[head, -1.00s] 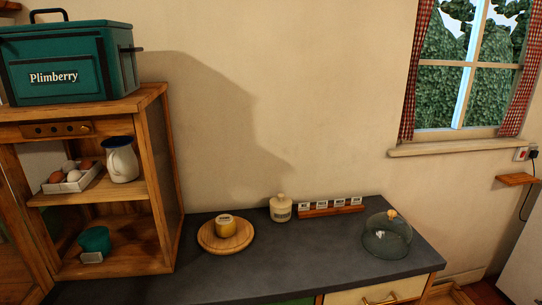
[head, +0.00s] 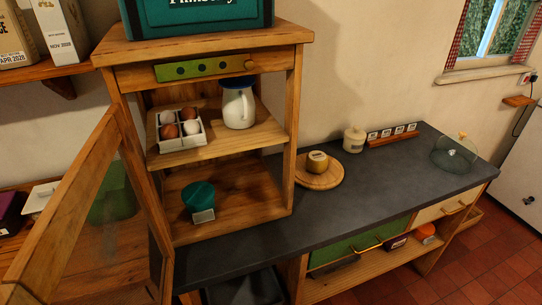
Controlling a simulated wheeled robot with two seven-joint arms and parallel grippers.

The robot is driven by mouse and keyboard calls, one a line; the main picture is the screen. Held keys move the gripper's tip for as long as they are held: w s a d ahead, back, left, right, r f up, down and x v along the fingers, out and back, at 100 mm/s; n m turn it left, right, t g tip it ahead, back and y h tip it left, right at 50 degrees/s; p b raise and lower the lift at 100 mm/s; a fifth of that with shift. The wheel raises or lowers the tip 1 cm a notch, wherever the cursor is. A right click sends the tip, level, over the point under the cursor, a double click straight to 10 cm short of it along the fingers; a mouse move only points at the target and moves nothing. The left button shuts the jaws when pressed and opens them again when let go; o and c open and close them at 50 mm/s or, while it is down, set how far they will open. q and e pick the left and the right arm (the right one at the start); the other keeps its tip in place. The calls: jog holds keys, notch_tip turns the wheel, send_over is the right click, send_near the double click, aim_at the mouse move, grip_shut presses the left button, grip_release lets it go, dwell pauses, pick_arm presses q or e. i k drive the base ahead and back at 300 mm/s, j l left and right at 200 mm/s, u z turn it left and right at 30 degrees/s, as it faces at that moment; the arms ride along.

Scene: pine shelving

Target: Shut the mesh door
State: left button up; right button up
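The mesh door (head: 88,215) has a pale wooden frame and a see-through panel. It stands open at the left of the small wooden cupboard (head: 298,130), swung out toward me. The cupboard stands on the dark counter and its front is uncovered. Inside, the upper shelf holds an egg tray (head: 181,130) and a white jug (head: 238,104) with a dark blue rim. The lower shelf holds a green pot (head: 199,197) with a small label in front of it. Neither of my grippers shows in the head view.
A green box (head: 198,14) sits on top of the cupboard. The dark counter (head: 360,197) carries a round board (head: 327,178) with a yellow pot, a jar (head: 354,139), a label rack and a glass dome (head: 454,155). A shelf with packages is at the upper left.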

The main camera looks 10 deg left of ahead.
aim_at(33, 277)
jog(key=j, duration=0.5)
jog(key=k+j, duration=0.15)
jog(key=j, duration=0.85)
jog(key=k, duration=0.05)
